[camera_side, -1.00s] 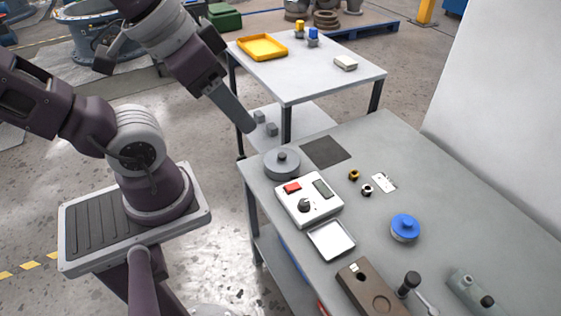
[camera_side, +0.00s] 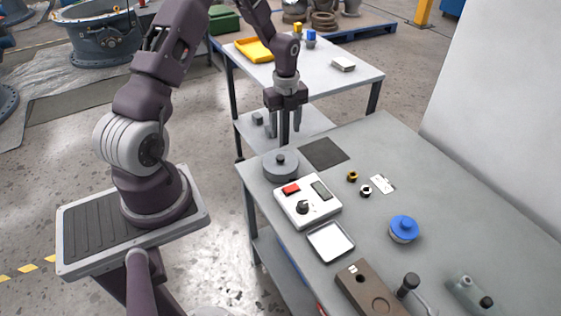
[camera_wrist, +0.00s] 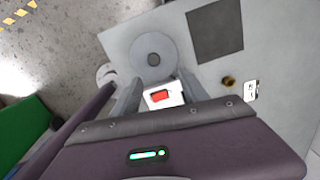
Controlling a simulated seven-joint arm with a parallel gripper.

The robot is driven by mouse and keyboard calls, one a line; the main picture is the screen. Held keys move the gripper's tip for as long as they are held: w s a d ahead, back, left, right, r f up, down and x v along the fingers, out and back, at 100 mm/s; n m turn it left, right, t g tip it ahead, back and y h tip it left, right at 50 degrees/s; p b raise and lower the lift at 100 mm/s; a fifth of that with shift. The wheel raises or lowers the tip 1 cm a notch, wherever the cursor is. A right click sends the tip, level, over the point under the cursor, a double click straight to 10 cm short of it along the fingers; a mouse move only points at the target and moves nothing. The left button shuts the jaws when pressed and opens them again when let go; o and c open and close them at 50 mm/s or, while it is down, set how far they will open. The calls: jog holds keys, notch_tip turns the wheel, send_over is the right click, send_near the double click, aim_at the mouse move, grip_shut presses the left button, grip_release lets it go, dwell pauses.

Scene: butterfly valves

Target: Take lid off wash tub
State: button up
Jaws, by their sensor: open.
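A round grey tub (camera_side: 281,172) stands near the left corner of the workbench. A flat grey lid (camera_side: 291,159) with a small knob in its middle sits on it. The lid also shows in the wrist view (camera_wrist: 154,39), its knob near the centre. My gripper (camera_side: 284,133) points down above the lid, apart from it, with its fingers spread and nothing between them. In the wrist view my gripper (camera_wrist: 160,84) shows its two fingers apart, below the lid in the picture.
A white control box (camera_side: 320,208) with a red switch stands close to the tub, before a white tray (camera_side: 330,241). A dark mat (camera_side: 325,153) lies clear to the right. A blue-topped container (camera_side: 404,228) stands farther right. A second table (camera_side: 310,84) is behind.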

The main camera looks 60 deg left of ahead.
aim_at(280, 156)
jog(key=shift+m, duration=0.8)
jog(key=f, duration=0.4)
jog(key=a+f, duration=0.1)
jog(key=f, duration=0.2)
jog(key=s+f, duration=0.1)
jog(key=f, duration=0.3)
jog(key=shift+a+f, duration=0.15)
jog(key=shift+f, duration=0.2)
grip_shut()
